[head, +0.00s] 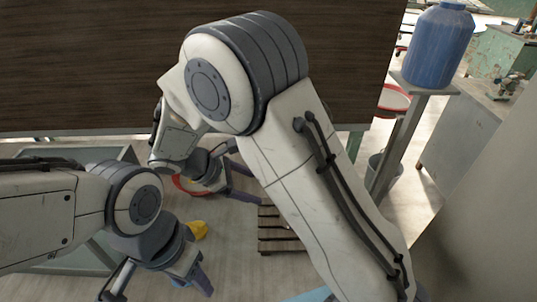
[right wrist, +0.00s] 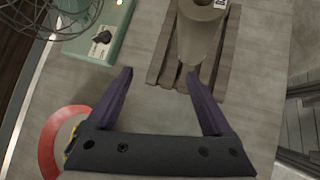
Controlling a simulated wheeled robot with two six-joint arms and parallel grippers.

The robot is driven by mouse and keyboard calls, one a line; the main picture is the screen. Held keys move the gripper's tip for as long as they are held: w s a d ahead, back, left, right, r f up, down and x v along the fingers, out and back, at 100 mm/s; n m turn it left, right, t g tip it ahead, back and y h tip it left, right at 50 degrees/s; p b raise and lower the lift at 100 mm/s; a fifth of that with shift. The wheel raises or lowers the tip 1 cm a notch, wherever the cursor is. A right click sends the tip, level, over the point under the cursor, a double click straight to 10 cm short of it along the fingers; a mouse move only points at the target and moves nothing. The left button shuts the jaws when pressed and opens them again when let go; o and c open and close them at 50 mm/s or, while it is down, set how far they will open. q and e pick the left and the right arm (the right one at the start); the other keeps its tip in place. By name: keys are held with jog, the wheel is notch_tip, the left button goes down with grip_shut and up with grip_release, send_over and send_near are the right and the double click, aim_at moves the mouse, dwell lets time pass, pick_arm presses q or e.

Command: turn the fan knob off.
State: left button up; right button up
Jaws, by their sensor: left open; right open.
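The fan knob (right wrist: 102,38) is a small black knob on a pale plate, set on the green fan base (right wrist: 120,18) in the right wrist view. The wire fan cage (right wrist: 45,14) is beside it at the upper left, cut off by the edge. My right gripper (right wrist: 160,74) is open and empty, its purple fingers below and right of the knob, not touching it. In the head view my right gripper (head: 246,172) is partly hidden by its arm, and I cannot make out the knob. My left gripper (head: 155,288) is open at the lower left, away from the fan.
A grey cylinder (right wrist: 199,38) stands on a slatted wooden pallet (right wrist: 167,72) right of the fan base. A red ring (right wrist: 48,150) lies at the lower left. A dark wooden board (head: 90,60) fills the back. A blue drum (head: 440,45) stands at the right.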

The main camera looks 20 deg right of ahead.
jog(key=w+d+f+n+t+h+p, duration=0.1)
jog(key=w+f+n+t+h, duration=0.15)
jog(key=w, duration=0.35)
jog(key=w+d+f+n+t+h, duration=0.1)
jog(key=w+d+f+n+h, duration=0.15)
jog(key=w, duration=0.25)
jog(key=shift+g+y, duration=0.25)
jog(key=shift+y, duration=0.15)
jog(key=p+x, duration=0.2)
jog(key=x, duration=0.7)
jog(key=shift+w+d+f+p, duration=0.15)
jog(key=shift+w+f+p, duration=0.15)
jog(key=shift+p, duration=0.05)
grip_shut()
jog(key=shift+n, duration=0.3)
